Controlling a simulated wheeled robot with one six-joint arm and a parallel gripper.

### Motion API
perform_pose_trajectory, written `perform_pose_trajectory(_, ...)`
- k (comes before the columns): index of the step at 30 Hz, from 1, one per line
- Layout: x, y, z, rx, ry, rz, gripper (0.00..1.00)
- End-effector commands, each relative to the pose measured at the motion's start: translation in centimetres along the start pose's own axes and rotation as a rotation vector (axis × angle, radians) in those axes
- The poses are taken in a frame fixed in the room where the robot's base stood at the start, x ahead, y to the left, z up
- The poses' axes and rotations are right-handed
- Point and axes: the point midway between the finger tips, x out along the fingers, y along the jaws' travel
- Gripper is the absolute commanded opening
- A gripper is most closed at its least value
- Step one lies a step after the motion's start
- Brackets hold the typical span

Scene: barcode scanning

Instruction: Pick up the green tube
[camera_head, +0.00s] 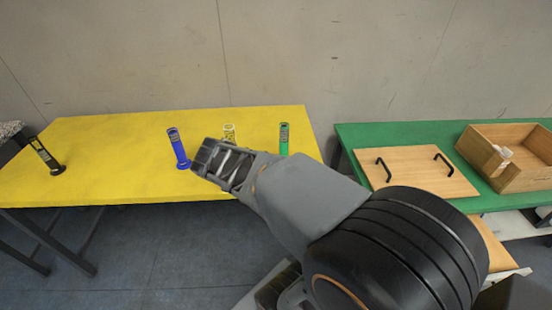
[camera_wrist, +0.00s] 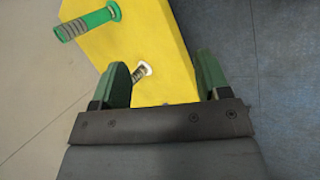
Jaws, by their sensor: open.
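The green tube (camera_head: 284,139) stands upright near the right end of the yellow table (camera_head: 110,150) in the head view. In the wrist view the green tube (camera_wrist: 88,22) is at the upper left, outside my fingers and apart from them. My gripper (camera_wrist: 163,62) is open, its two green fingers spread with nothing held. A white tube (camera_wrist: 141,72) shows between and beyond the fingers, near the left one. In the head view my arm reaches over the table's front edge, left of the green tube and partly in front of the white tube (camera_head: 229,131).
A blue tube (camera_head: 178,148) stands left of my gripper, and a black tube (camera_head: 45,157) is at the table's left end. A green table (camera_head: 400,132) on the right bears a wooden board (camera_head: 415,172) with black handles and an open wooden box (camera_head: 485,152).

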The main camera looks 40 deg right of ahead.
Motion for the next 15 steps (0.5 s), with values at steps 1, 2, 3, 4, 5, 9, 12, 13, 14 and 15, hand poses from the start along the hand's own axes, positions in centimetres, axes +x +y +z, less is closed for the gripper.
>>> perform_pose_trajectory(1, 3.7, 0.4, 0.1, -0.120, -0.085, 0.077, 0.69)
perform_pose_trajectory(2, 4.8, 1.3, 0.3, -0.195, -0.135, 0.127, 0.69)
perform_pose_trajectory(3, 6.2, 2.5, 0.4, -0.297, -0.199, 0.189, 0.69)
perform_pose_trajectory(4, 7.2, 3.3, 0.4, -0.370, -0.247, 0.232, 0.69)
perform_pose_trajectory(5, 8.1, 4.2, 0.3, -0.444, -0.293, 0.275, 0.69)
perform_pose_trajectory(9, 11.4, 7.5, -0.7, -0.752, -0.491, 0.439, 0.69)
perform_pose_trajectory(12, 13.1, 9.1, -1.8, -0.929, -0.604, 0.528, 0.69)
perform_pose_trajectory(13, 13.4, 9.5, -2.1, -0.973, -0.632, 0.550, 0.69)
perform_pose_trajectory(14, 13.8, 9.8, -2.4, -1.015, -0.659, 0.571, 0.69)
perform_pose_trajectory(15, 14.2, 10.2, -2.8, -1.061, -0.689, 0.596, 0.69)
